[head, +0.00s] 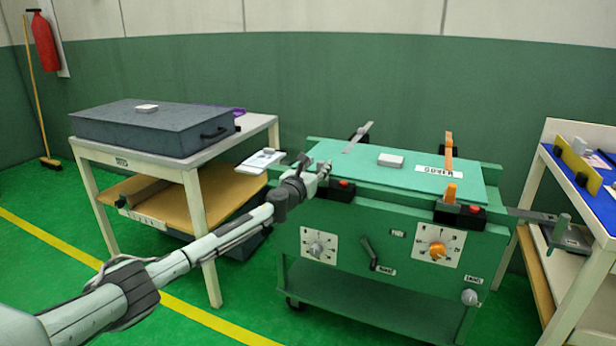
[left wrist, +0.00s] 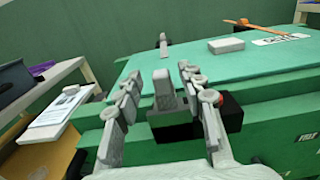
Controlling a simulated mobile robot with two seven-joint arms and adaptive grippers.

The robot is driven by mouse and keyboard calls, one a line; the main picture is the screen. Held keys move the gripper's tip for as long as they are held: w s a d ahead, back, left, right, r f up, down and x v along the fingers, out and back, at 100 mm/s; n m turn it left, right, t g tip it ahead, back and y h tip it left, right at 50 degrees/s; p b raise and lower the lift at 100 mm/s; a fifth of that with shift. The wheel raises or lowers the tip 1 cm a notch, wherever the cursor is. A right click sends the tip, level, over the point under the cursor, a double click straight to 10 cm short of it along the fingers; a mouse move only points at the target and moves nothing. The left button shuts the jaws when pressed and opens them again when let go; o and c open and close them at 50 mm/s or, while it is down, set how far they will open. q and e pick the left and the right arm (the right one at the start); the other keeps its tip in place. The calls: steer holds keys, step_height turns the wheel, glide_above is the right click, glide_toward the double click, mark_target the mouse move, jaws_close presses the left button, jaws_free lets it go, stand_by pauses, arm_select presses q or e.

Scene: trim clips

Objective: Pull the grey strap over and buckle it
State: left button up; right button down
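The green cart (head: 395,245) carries a green lid (head: 420,178) on top. The grey strap (head: 358,138) rises at the lid's back left from a dark mount; it also shows in the left wrist view (left wrist: 163,42). A black buckle with a red button (head: 343,184) sits at the cart's front left edge. A grey upright tab (left wrist: 163,88) stands at this buckle. My left gripper (head: 322,170) is at this buckle, with its fingers open on either side of the tab; contact cannot be told. My right gripper is not in view.
An orange strap (head: 449,150) and a second buckle (head: 462,213) with an orange tab are at the right. A white block (head: 390,160) lies on the lid. A table with a dark case (head: 150,128) stands left, a blue-topped table (head: 590,190) right.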

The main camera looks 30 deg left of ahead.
arm_select(q)
steer(key=s, duration=1)
steer(key=shift+s+d, duration=0.2)
steer(key=shift+d, duration=0.1)
steer(key=shift+f, duration=0.1)
steer(key=s+d+f+n+g+y, duration=0.1)
steer(key=s+d+f+n+g, duration=0.1)
steer(key=s+f+n, duration=0.5)
steer(key=s+d+f+n+g, duration=0.1)
steer(key=s+f+n+g, duration=0.15)
steer(key=f+n, duration=0.45)
steer(key=s+d+f+n+g+y, duration=0.15)
steer(key=s+f+n, duration=0.3)
steer(key=f, duration=0.55)
steer(key=s+d+f+n+g, duration=0.1)
steer(key=s+f+n+g, duration=0.2)
steer(key=s, duration=0.6)
steer(key=s+d+f+n+g+h, duration=0.1)
steer(key=s+d+f+n+g, duration=0.1)
steer(key=s+f+n, duration=0.5)
steer(key=s+d+f+n+g+h, duration=0.1)
steer(key=s+f+n+g, duration=0.3)
steer(key=s, duration=0.9)
step_height(320, 180, down, 2)
steer(key=shift+d+f+n, duration=0.2)
steer(key=shift+d+n, duration=0.35)
steer(key=shift+n, duration=0.2)
